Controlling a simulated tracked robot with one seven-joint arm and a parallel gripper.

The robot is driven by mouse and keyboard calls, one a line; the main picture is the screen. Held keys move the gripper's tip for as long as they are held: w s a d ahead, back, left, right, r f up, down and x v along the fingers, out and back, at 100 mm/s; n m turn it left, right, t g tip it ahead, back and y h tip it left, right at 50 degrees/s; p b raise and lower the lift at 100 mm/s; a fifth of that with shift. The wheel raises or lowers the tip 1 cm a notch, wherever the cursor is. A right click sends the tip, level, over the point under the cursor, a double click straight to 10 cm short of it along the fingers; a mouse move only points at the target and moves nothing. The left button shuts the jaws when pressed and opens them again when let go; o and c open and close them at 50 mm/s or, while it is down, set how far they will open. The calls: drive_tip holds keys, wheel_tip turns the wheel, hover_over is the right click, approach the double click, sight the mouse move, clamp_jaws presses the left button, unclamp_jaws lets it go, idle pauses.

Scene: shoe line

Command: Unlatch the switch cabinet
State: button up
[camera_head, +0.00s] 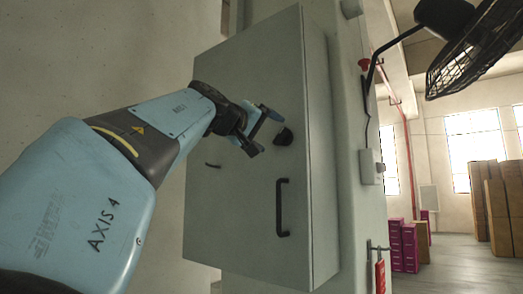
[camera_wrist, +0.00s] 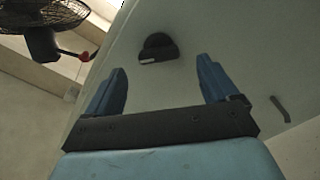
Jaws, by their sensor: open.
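The grey switch cabinet (camera_head: 235,210) is mounted on a pillar, and its door looks closed. A black latch knob (camera_head: 284,137) sits on the door's right side, above a black vertical bar handle (camera_head: 281,207). My gripper (camera_head: 264,130) is open and empty, just left of the knob in the head view. In the wrist view, the knob (camera_wrist: 158,47) lies beyond the gap between the two blue fingertips of my gripper (camera_wrist: 160,75). The knob is apart from the fingers. The cabinet door (camera_wrist: 190,30) fills much of that view.
A black fan (camera_head: 470,40) hangs at the upper right. A small grey switch box (camera_head: 371,166) and a red tag (camera_head: 380,276) are on the pillar. Magenta boxes (camera_head: 403,245) and brown cartons (camera_head: 495,205) stand in the background. The floor between them is clear.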

sight(278, 136)
drive_tip(key=shift+x, duration=2.7)
drive_tip(key=shift+s, duration=0.1)
drive_tip(key=c, duration=1.1)
